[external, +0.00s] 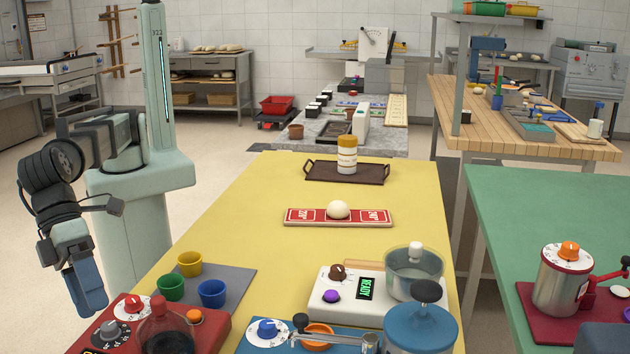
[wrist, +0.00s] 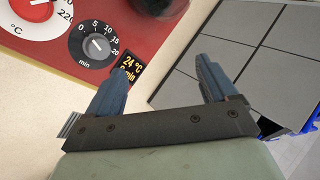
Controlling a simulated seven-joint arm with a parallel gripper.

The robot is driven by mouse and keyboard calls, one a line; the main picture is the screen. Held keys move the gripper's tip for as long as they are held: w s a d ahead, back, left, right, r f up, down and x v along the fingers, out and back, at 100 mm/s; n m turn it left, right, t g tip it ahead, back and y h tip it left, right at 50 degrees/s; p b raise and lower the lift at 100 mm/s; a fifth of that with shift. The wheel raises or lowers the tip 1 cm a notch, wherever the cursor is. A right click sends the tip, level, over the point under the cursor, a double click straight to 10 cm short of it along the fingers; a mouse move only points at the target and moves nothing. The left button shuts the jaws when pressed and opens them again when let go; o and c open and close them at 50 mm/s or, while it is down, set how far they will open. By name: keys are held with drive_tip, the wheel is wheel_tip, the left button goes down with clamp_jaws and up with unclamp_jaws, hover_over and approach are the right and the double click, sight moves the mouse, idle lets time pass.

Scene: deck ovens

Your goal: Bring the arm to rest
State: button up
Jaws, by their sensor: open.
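My gripper (external: 92,300) hangs at the left of the external view, pointing down, off the left edge of the yellow table. In the wrist view, my gripper (wrist: 165,80) shows two blue fingers set well apart, with nothing between them. The fingers are above or close to the red panel (wrist: 45,45) with its dials and small display. I cannot tell the exact gap between the fingers and the panel.
The yellow table (external: 250,215) carries a red dial unit (external: 205,335), coloured cups (external: 189,263), a white scale-like unit (external: 325,310) and a blue-lidded pot (external: 420,325). A ball (external: 338,209) sits on a red board. The floor left of the table is open.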

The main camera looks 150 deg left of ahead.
drive_tip(key=s+d+f+h, duration=0.1)
drive_tip(key=s+d+f, duration=0.15)
drive_tip(key=d, duration=0.45)
drive_tip(key=s+d+f, duration=0.2)
drive_tip(key=d+f, duration=0.2)
drive_tip(key=d, duration=0.3)
drive_tip(key=s+f+n+g, duration=0.15)
drive_tip(key=s+f, duration=0.25)
drive_tip(key=f, duration=0.6)
drive_tip(key=s+a+f+n+g+y, duration=0.1)
drive_tip(key=s+a+f+n+g, duration=0.2)
drive_tip(key=s+a+f, duration=0.9)
drive_tip(key=s+a+f+n+g, duration=0.3)
drive_tip(key=s+a+f, duration=0.6)
drive_tip(key=f, duration=0.5)
drive_tip(key=s+a+f+n+g, duration=0.2)
drive_tip(key=s+a+f, duration=0.1)
drive_tip(key=s, duration=0.8)
drive_tip(key=s+a+f+n+g, duration=0.2)
drive_tip(key=s+a+f+n, duration=0.1)
drive_tip(key=s, duration=0.8)
drive_tip(key=s+a+f+n+g+h, duration=0.1)
drive_tip(key=s+a+f, duration=0.4)
drive_tip(key=s, duration=0.6)
drive_tip(key=shift+s+a+n+g, duration=0.2)
drive_tip(key=shift+a+n+g, duration=0.6)
drive_tip(key=shift+a, duration=0.25)
